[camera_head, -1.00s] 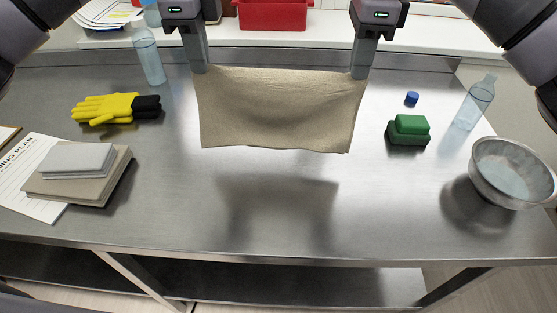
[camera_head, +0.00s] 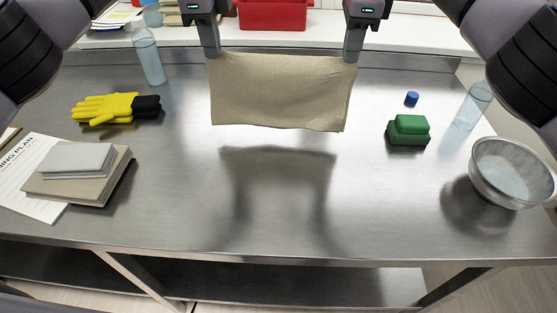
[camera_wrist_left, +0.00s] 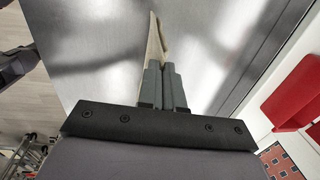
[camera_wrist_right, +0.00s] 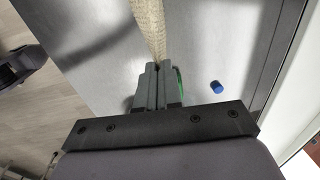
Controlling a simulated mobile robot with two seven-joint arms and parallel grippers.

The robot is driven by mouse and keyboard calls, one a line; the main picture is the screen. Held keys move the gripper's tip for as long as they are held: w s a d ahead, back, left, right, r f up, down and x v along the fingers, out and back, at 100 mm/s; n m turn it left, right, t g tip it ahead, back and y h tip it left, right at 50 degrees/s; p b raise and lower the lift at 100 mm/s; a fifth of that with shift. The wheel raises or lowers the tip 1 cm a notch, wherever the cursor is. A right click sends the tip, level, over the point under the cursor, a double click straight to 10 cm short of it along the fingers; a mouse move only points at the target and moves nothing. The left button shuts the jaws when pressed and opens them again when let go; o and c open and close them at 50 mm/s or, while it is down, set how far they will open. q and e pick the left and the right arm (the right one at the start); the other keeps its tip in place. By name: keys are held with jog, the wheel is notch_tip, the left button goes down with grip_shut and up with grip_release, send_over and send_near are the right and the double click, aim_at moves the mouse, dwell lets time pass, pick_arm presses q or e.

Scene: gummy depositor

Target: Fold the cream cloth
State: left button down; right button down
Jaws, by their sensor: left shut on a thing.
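The cream cloth (camera_head: 280,92) hangs in the air above the metal table in the head view, its top edge held at both upper corners. Its lower edge is clear of the table and its shadow lies below. My left gripper (camera_head: 212,52) is shut on the upper left corner. My right gripper (camera_head: 352,54) is shut on the upper right corner. The cloth shows edge-on beyond the fingers in the left wrist view (camera_wrist_left: 154,42) and in the right wrist view (camera_wrist_right: 152,28).
Yellow gloves (camera_head: 105,107) and a stack of folded cloths (camera_head: 80,172) lie at left. A green block pair (camera_head: 408,130), blue cap (camera_head: 411,98), clear bottle (camera_head: 474,106) and metal bowl (camera_head: 510,172) stand at right. The table (camera_head: 280,215) is clear in the middle.

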pick_arm(q)
jog(key=shift+w+f, duration=0.2)
jog(key=shift+w, duration=0.5)
pick_arm(e)
jog(key=shift+w+d+f, duration=0.1)
jog(key=shift+w+f, duration=0.1)
jog(key=shift+w, duration=0.5)
pick_arm(q)
jog(key=shift+s+f, duration=0.15)
jog(key=shift+f, duration=0.05)
pick_arm(e)
jog(key=shift+s+f, duration=0.1)
jog(key=shift+f, duration=0.05)
